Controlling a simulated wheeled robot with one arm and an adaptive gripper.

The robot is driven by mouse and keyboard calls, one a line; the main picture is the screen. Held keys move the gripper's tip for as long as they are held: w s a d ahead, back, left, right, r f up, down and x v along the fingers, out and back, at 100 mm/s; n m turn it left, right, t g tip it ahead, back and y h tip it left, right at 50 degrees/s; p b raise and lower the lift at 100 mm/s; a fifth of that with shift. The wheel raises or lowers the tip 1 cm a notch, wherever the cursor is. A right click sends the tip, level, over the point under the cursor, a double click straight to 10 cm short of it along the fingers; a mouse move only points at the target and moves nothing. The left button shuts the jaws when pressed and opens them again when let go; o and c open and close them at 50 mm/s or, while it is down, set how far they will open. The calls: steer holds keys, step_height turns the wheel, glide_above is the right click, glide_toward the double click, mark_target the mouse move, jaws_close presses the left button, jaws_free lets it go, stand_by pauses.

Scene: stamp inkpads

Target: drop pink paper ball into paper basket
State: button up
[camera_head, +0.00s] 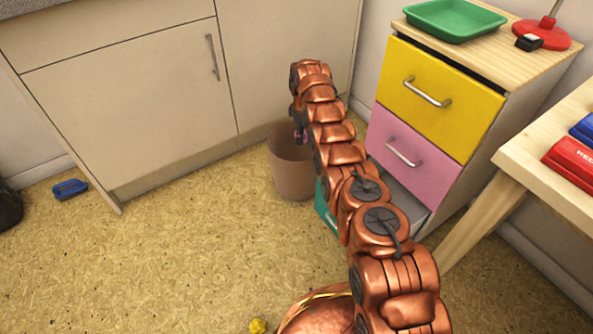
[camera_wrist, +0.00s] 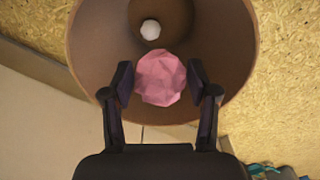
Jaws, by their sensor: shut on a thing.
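The pink paper ball (camera_wrist: 160,78) is between the two fingers of my gripper (camera_wrist: 160,82) in the wrist view. The gripper is shut on it. Below the ball is the open mouth of the brown paper basket (camera_wrist: 82,45), and the ball appears within its rim from this angle. How high the ball is above the basket cannot be told. In the head view the basket (camera_head: 285,176) stands on the floor by the cabinet, partly hidden behind my arm.
A white ball (camera_wrist: 150,30) lies inside the basket. The drawer unit with yellow (camera_head: 440,88) and pink (camera_head: 420,134) fronts stands right of the basket. A yellow ball (camera_head: 258,326) and a blue object (camera_head: 70,189) lie on the floor. The floor at left is mostly clear.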

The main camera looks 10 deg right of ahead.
steer(key=shift+f+b, duration=0.3)
steer(key=shift+f, duration=0.4)
steer(key=o, duration=0.8)
steer(key=shift+c, duration=0.2)
steer(key=shift+r, duration=0.1)
step_height(320, 180, up, 6)
steer(key=p, duration=0.5)
steer(key=shift+a+r+p, duration=0.1)
steer(key=shift+r+p, duration=0.15)
steer(key=shift+p, duration=0.05)
steer(key=s+a+r+m+p, duration=0.1)
steer(key=s+a+r+m, duration=0.1)
steer(key=r, duration=0.9)
steer(key=s+a+r+m+p, duration=0.2)
steer(key=s+r, duration=0.3)
steer(key=r, duration=0.6)
steer(key=shift+s+a+r+m, duration=0.15)
steer(key=shift+s+a+m, duration=0.05)
steer(key=shift+m, duration=0.4)
